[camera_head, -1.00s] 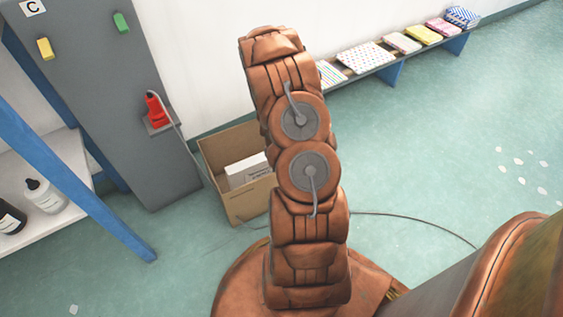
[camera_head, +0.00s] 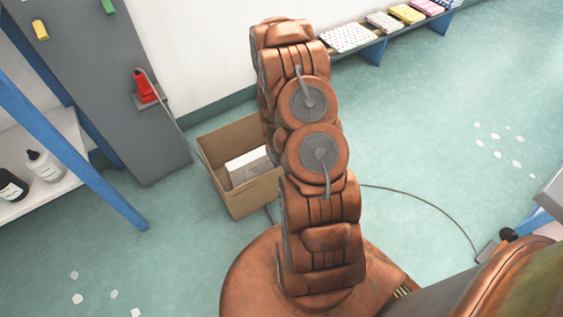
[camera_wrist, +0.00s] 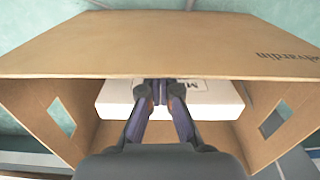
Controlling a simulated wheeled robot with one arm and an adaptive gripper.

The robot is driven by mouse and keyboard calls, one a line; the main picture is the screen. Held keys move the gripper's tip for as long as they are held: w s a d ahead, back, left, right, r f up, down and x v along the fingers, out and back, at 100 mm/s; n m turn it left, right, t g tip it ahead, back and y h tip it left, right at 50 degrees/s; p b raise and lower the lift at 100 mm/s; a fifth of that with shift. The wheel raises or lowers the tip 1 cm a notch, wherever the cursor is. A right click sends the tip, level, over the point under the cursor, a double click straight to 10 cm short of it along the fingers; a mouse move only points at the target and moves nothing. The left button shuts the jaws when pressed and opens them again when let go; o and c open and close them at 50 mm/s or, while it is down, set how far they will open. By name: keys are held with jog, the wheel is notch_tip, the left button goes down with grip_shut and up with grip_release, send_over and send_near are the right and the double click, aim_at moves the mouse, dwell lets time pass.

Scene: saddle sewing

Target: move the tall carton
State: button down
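The tall carton (camera_head: 246,199) is a brown, open-topped cardboard box on the floor, half hidden behind my arm in the head view. In the wrist view it fills most of the picture, with a lettered wall (camera_wrist: 160,47) and hand holes in its sides. A white box (camera_head: 250,163) lies inside; it also shows in the wrist view (camera_wrist: 218,97). My gripper (camera_wrist: 158,88) is inside the opening, its fingertips close together at the rim of the lettered wall. No carton wall shows between the fingers; contact with the rim cannot be made out. The head view hides my gripper.
A low bench (camera_head: 373,51) with folded cloths runs along the wall. A cable (camera_head: 430,205) lies on the floor. Floor at right is mostly clear.

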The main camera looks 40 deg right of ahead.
jog(key=s+a, duration=0.1)
jog(key=s, duration=0.5)
jog(key=shift+s+p, duration=0.35)
jog(key=shift+p, duration=0.1)
jog(key=shift+w, duration=0.15)
jog(key=w+r+p, duration=0.2)
jog(key=w+r, duration=0.1)
jog(key=r, duration=0.7)
jog(key=shift+w+d+p, duration=0.3)
jog(key=shift+w+p, duration=0.05)
